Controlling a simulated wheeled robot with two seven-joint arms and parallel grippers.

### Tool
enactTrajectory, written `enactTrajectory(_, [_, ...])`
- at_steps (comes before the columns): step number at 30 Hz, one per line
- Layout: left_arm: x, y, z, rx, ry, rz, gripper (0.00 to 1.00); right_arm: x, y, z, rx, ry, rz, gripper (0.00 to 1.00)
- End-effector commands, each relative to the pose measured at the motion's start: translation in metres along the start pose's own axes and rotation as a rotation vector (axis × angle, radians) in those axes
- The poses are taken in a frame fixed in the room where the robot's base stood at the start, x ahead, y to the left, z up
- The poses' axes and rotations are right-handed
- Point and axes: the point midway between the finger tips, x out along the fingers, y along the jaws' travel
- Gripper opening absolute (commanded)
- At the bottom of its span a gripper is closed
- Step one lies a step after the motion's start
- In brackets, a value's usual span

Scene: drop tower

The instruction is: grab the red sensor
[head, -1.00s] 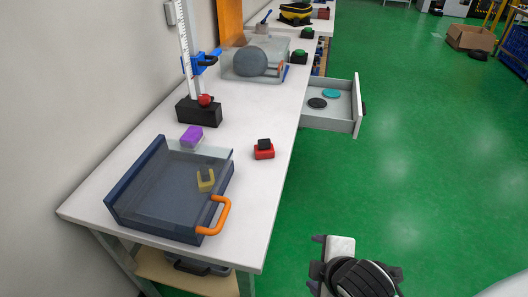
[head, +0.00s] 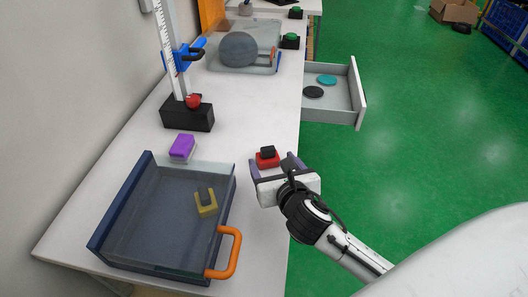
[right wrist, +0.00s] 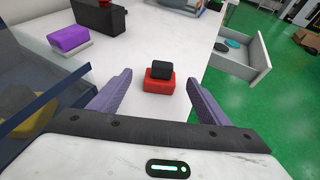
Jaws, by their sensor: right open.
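The red sensor (head: 267,160) is a small red block with a black top. It stands upright on the white table near its right edge. My right gripper (head: 275,165) is open at the table edge, on the near side of the sensor. In the right wrist view the red sensor (right wrist: 159,82) lies ahead, centred between the two purple fingers (right wrist: 158,98) and apart from both. My left gripper is not in view.
A blue tray with clear walls and an orange handle (head: 233,255) holds a yellow block (head: 206,203). A purple block (head: 182,147) and a black stand (head: 187,115) are further back. An open drawer (head: 345,112) juts out at the right.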

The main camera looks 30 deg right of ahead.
Motion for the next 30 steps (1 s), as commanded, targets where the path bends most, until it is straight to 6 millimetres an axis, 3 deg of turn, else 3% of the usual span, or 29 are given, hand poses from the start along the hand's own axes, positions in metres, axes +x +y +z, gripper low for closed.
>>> enactTrajectory(1, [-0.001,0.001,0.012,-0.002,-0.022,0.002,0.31,0.008,0.000,0.000,0.002,-0.001,-0.001,0.70])
enactTrajectory(5, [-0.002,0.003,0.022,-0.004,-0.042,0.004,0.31,0.018,0.000,0.000,0.004,0.001,-0.001,0.70])
enactTrajectory(16, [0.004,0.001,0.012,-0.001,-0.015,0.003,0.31,0.064,-0.003,-0.004,0.005,0.001,-0.001,0.70])
enactTrajectory(25, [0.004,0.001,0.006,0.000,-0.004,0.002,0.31,0.070,-0.002,-0.004,0.005,0.002,0.001,0.70])
enactTrajectory(30, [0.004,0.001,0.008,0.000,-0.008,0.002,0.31,0.070,-0.002,-0.004,0.005,0.002,0.001,0.43])
